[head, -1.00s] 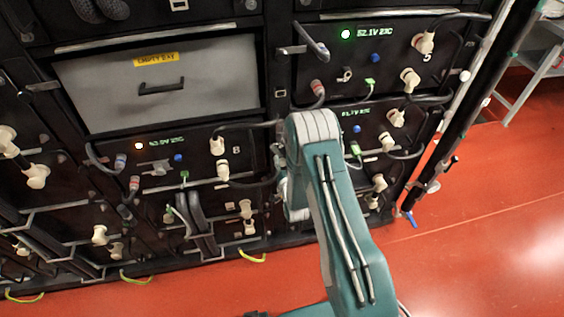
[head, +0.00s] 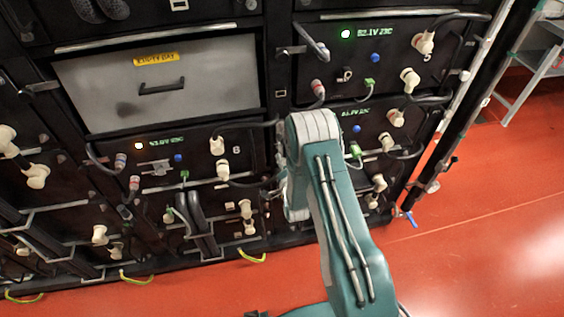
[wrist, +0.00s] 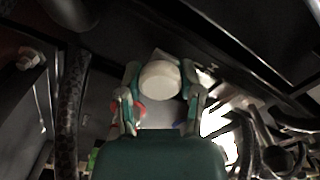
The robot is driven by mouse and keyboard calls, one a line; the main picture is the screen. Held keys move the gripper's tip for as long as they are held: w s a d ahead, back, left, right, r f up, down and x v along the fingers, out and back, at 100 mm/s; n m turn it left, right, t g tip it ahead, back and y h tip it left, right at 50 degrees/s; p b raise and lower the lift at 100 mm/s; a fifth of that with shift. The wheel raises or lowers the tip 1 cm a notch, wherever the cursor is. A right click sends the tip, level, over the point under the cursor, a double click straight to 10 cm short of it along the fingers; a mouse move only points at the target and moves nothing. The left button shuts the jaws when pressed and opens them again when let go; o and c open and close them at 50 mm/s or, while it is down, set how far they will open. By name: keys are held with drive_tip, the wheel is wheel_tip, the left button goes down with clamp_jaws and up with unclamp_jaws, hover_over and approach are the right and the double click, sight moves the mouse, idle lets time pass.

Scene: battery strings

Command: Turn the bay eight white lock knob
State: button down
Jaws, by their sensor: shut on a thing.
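In the wrist view my gripper (wrist: 160,72) is shut on a round white knob (wrist: 160,84), one finger on each side of it. The knob's face fills the gap between the fingertips. In the head view my gripper is hidden behind my own arm. The bay panel (head: 203,158) with a digit that looks like 8 sits below the grey empty bay. It carries an orange light and white knobs, an upper one (head: 217,146) and a lower one (head: 222,171). I cannot tell from the head view which knob is held.
The grey empty bay cover (head: 205,95) is above. Bay five (head: 402,62), with a green light, is at the upper right. Cables and handles stick out between the panels; a dark hose (wrist: 70,120) runs left of my gripper. Red floor (head: 480,215) is open at the right.

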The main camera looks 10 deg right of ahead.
drive_tip(key=shift+f, duration=0.1)
drive_tip(key=shift+c, duration=1.3)
unclamp_jaws()
drive_tip(key=shift+d, duration=0.1)
drive_tip(key=s, duration=1.2)
